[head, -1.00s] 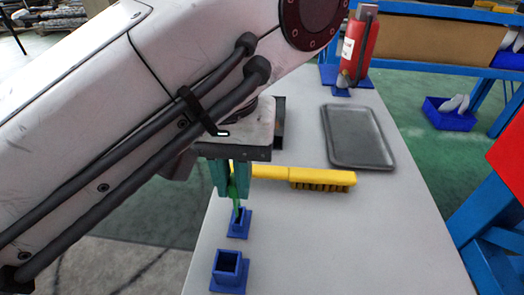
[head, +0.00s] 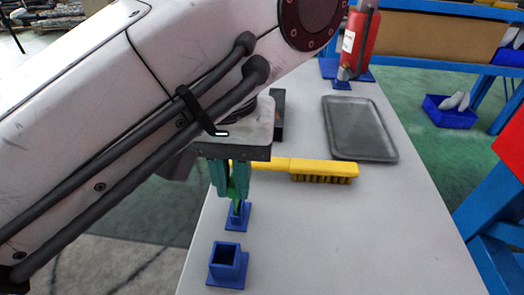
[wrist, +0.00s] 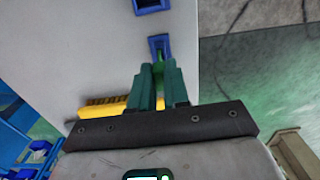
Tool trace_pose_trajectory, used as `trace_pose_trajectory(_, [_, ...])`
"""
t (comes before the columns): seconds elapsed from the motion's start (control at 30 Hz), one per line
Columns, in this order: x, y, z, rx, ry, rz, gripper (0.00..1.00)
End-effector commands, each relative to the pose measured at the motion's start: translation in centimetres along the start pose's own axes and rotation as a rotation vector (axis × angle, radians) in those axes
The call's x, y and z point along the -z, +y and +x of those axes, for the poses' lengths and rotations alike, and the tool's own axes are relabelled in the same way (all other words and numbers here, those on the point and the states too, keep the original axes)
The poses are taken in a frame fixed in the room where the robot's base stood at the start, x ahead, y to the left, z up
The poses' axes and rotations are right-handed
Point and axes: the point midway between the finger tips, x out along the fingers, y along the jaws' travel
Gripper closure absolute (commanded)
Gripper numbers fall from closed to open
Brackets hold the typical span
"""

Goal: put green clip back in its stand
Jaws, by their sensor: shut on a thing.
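My gripper (head: 232,193) is shut on the green clip (head: 236,203), of which only a small part shows between and below the teal fingers. The clip is directly over the small blue stand (head: 237,222), and its lower end appears to be at or in the stand's opening. How deep it sits, I cannot tell. In the wrist view, the fingers (wrist: 160,72) point at the small blue stand (wrist: 159,40), with the green clip (wrist: 159,56) between them reaching its opening.
A wider, empty square blue stand (head: 228,265) is nearer on the table (head: 330,240). A yellow brush (head: 315,168) lies just behind my gripper. A grey tray (head: 358,130) and a red fire extinguisher (head: 359,45) are farther back. The table's right front is clear.

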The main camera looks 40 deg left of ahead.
Motion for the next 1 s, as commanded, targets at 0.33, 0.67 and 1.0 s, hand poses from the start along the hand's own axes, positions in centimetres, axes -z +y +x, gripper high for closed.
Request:
trace_pose_trajectory(0.33, [0.0, -0.01, 0.8, 0.0, 0.0, 0.0, 0.75])
trace_pose_trajectory(0.67, [0.0, -0.01, 0.8, 0.0, 0.0, 0.0, 0.54])
trace_pose_trajectory(1.0, [0.0, -0.01, 0.61, 0.0, 0.0, 0.0, 0.54])
